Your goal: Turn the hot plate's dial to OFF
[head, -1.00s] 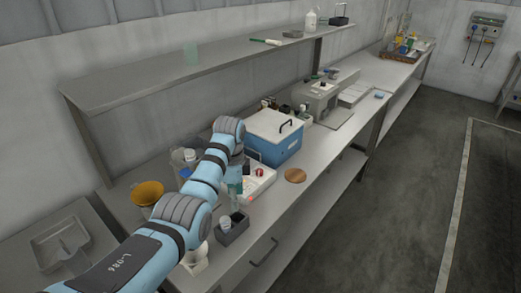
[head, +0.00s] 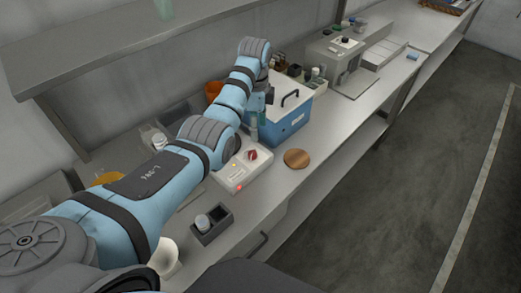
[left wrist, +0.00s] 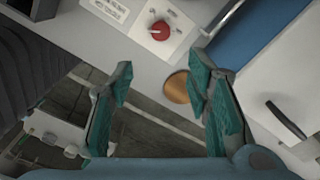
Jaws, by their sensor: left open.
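The hot plate (head: 229,178) is a low white unit on the bench, with a red dial (head: 252,155) on its panel and small lit lamps. In the left wrist view the red dial (left wrist: 160,30) shows near the top, on the white panel (left wrist: 182,22) with printed labels too small to read. My left gripper (head: 257,125) is above the bench, between the hot plate and the blue box. My right gripper is not in view.
A blue box with a white lid (head: 290,104) stands right behind the hot plate. A round wooden disc (head: 297,158) lies near the bench's front edge. A dark holder with a jar (head: 212,225) stands in front. A shelf (head: 120,40) hangs above the back.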

